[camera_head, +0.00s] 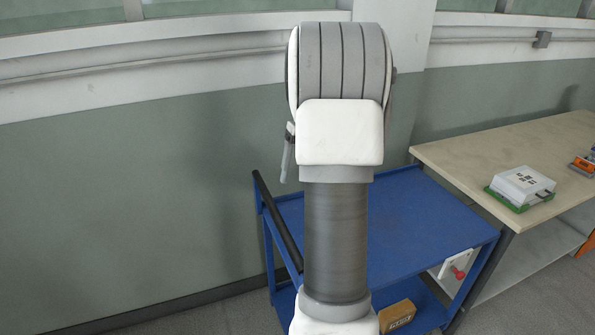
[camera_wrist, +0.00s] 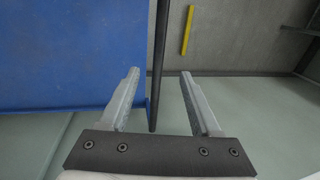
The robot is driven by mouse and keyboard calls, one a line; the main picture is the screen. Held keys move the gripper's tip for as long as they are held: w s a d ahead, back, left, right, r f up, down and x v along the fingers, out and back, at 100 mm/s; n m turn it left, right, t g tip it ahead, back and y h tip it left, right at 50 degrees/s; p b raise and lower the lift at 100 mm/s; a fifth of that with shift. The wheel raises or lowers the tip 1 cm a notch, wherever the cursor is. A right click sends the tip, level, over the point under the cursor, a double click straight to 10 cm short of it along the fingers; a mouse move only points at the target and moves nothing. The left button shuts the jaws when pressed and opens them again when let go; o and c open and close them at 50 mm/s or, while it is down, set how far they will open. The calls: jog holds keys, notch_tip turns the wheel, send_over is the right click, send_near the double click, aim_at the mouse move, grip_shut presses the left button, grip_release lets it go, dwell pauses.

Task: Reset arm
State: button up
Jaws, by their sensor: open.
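My gripper (camera_wrist: 160,88) shows in the wrist view with its two grey fingers spread wide apart and nothing between them. It is open and empty. A dark bar passes behind the gap between the fingers, beside the edge of a blue surface. In the head view my arm stands upright in the middle of the picture and hides part of the blue cart (camera_head: 420,215) behind it.
The cart's dark handle (camera_head: 277,220) is left of my arm. A cardboard box (camera_head: 397,316) sits on its lower shelf. A workbench (camera_head: 470,150) on the right bears a white box (camera_head: 523,184) on a green base. A green-grey wall runs behind. Floor at left is clear.

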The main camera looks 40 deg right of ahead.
jog(key=shift+a, duration=0.1)
dwell(0.4)
jog(key=s+a+r+n+t+h, duration=0.1)
jog(key=a+r, duration=0.3)
jog(key=a, duration=0.7)
jog(key=s+a+r+n+t+h, duration=0.15)
jog(key=a+r, duration=0.25)
jog(key=a, duration=0.6)
jog(key=s+a+f+n+t, duration=0.1)
jog(key=s+a+n+t, duration=0.1)
jog(key=s+a, duration=0.8)
jog(key=s, duration=0.3)
jog(key=shift+s+a+f, duration=0.25)
jog(key=shift+a, duration=0.15)
jog(key=shift+y, duration=0.25)
jog(key=shift+c, duration=1.1)
jog(key=shift+d, duration=0.1)
